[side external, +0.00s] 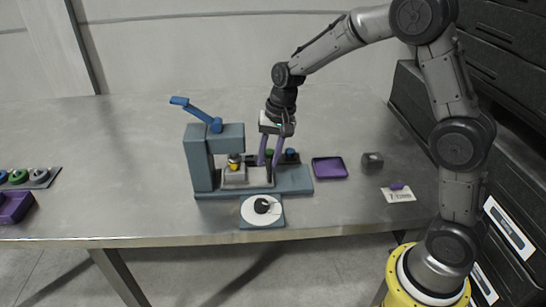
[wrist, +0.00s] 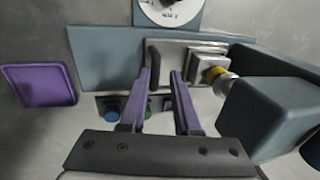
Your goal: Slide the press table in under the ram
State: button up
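The blue-grey press (side external: 203,160) stands mid-table with its blue lever (side external: 195,112) raised at the left. Its ram ends in a yellow and dark tip (side external: 234,162), which also shows in the wrist view (wrist: 215,74). The pale press table (side external: 233,181) lies on the base, its raised block close to the ram tip; exact alignment is unclear. In the wrist view the press table (wrist: 178,50) has a black bar handle (wrist: 153,58) on its left end. My gripper (wrist: 161,72) is open, its purple fingers either side of the handle, the left one nearer; contact is unclear.
A white dial (side external: 262,208) is at the press's front. Green (side external: 269,153) and blue (side external: 291,155) knobs sit behind the base. A purple tray (side external: 330,168), dark cube (side external: 372,160) and card (side external: 398,195) lie right. A ring rack (side external: 38,180) is far left.

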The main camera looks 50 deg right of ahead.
jog(key=shift+o, duration=1.4)
jog(key=v, duration=1.3)
jog(key=shift+r, duration=0.4)
jog(key=shift+d, duration=0.1)
